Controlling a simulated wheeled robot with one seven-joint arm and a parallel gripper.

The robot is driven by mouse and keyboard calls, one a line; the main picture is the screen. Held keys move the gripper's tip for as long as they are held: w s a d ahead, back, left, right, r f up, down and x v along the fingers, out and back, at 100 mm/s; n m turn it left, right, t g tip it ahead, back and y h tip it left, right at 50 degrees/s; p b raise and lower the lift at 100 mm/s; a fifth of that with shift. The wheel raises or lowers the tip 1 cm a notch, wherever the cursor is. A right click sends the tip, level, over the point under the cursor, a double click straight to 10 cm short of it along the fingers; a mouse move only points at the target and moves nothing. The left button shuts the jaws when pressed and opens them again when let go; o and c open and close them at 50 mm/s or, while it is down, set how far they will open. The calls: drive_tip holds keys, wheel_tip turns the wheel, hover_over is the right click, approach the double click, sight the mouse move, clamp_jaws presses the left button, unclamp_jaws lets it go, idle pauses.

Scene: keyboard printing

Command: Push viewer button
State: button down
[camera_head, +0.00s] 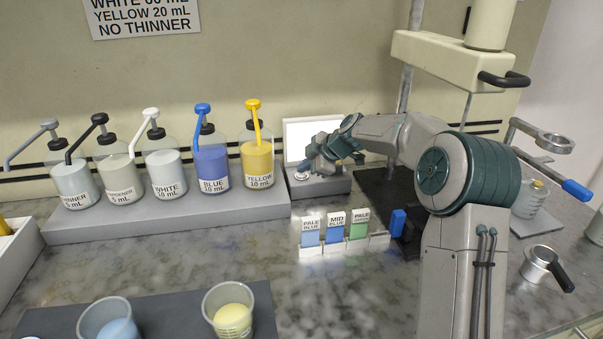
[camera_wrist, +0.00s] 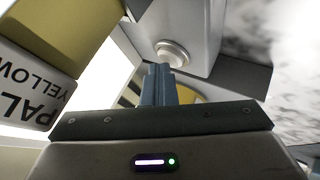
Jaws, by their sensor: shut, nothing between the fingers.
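The viewer has a bright white screen (camera_head: 302,138) and a grey base (camera_head: 325,184), standing right of the yellow bottle. Its round pale button (camera_head: 300,176) is on the left of the base top, and it also shows in the wrist view (camera_wrist: 173,50). My gripper (camera_head: 305,166) is shut and empty, with its fingertips right at the button. In the wrist view the blue-grey fingers (camera_wrist: 158,72) are together, and their tips overlap the button's near edge. I cannot tell whether they touch it or whether it is pressed in.
Pump bottles, including the blue (camera_head: 211,165) and yellow (camera_head: 257,160) ones, stand on a grey rack (camera_head: 150,222) to the left. Labelled sample cards (camera_head: 335,230) stand in front of the viewer. Two cups, one with yellow paint (camera_head: 230,312), are at the front. Marble counter between is clear.

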sight(305, 175)
drive_tip(key=shift+r+p, duration=0.9)
drive_tip(key=shift+r, duration=2.15)
